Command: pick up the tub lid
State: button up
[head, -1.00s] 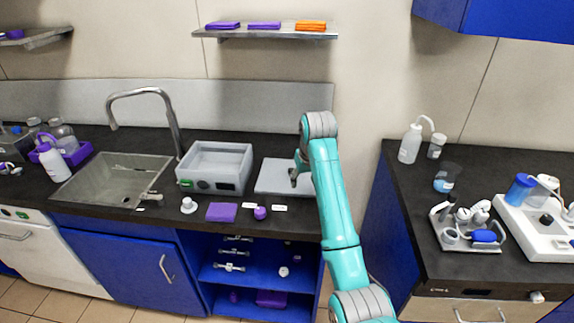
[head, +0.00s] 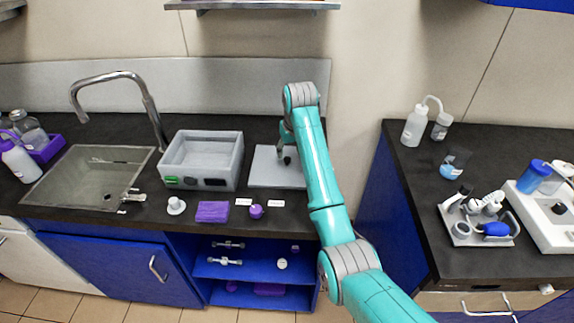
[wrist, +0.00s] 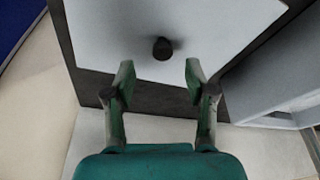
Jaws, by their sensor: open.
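The tub lid (head: 262,178) is a flat light grey plate lying on the dark counter, right of the grey tub (head: 203,183). In the wrist view the lid (wrist: 210,25) fills the upper middle, with a round dark knob (wrist: 162,48) on it. My gripper (wrist: 160,75) is open and empty, its fingertips apart on either side below the knob in the picture. The knob is not between the fingertips in that view. In the head view my gripper (head: 285,155) is over the lid, and my arm hides the lid's right part.
The tub's wall (wrist: 275,88) shows at the right of the wrist view. A sink (head: 85,180) with a tall faucet (head: 150,110) lies left of the tub. A purple block (head: 212,212) and a small purple item (head: 256,211) sit at the counter's front. A wall shelf (head: 250,5) is above.

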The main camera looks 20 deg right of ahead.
aim_at(287, 159)
jog(key=shift+a+x, duration=0.2)
jog(key=shift+x, duration=2.45)
jog(key=shift+s, duration=0.15)
grip_shut()
